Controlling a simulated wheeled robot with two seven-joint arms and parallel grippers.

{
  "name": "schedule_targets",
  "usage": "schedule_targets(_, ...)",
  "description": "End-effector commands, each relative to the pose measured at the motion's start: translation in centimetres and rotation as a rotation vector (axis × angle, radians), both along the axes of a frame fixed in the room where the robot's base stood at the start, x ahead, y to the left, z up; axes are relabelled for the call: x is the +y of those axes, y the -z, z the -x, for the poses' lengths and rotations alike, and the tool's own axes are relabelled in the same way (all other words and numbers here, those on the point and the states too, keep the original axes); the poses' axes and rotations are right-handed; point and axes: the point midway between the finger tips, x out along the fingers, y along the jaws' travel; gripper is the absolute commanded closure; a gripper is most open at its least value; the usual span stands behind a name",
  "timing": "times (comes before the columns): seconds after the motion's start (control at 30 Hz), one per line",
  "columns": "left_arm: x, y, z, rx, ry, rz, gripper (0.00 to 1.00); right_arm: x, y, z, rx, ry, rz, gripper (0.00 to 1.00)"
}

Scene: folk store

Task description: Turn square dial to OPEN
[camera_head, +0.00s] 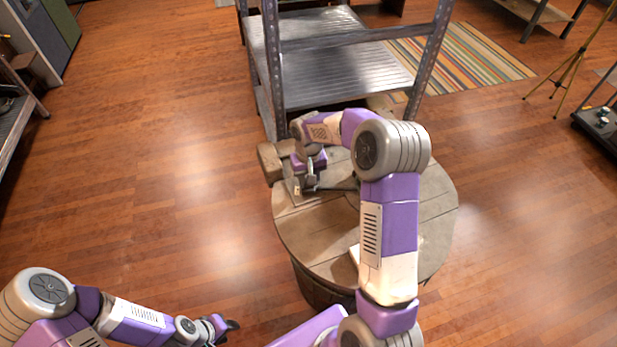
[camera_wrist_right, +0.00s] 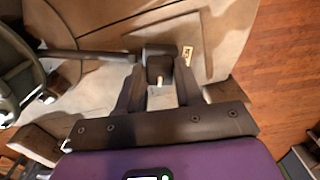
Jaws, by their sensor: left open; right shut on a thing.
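The square dial (camera_wrist_right: 158,68) is a dark block between the fingers of my right gripper (camera_wrist_right: 158,84) in the right wrist view. A light plate (camera_wrist_right: 162,99) lies below it, with a small pale label (camera_wrist_right: 187,56) just to the right. In the head view my right gripper (camera_head: 311,182) points down at the left side of the barrel top, shut on the dial, which it mostly hides. I cannot read any OPEN mark. My left gripper (camera_head: 224,329) is open and empty at the bottom left, over the floor and away from the barrel.
The round wooden barrel top (camera_head: 300,236) carries the fixture. A wooden block (camera_head: 269,161) sits at its left edge. A metal shelf rack (camera_head: 330,75) stands close behind. My right arm crosses over the barrel. The wooden floor (camera_head: 150,180) at left is clear.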

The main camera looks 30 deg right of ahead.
Motion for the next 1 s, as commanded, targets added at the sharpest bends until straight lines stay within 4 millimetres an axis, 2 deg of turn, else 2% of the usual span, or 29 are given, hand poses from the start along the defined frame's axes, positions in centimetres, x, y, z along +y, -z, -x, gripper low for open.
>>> schedule_targets(0.27, 0.0, -1.9, 0.0, 0.000, 0.000, 0.000, 0.57, 0.0, -0.3, 0.0, 0.001, -0.197, 0.000, 0.95)
schedule_targets(1.0, 0.0, -6.4, 0.0, 0.000, 0.000, 0.000, 0.57, 0.0, -0.3, 0.0, 0.000, -0.900, -0.001, 0.95)
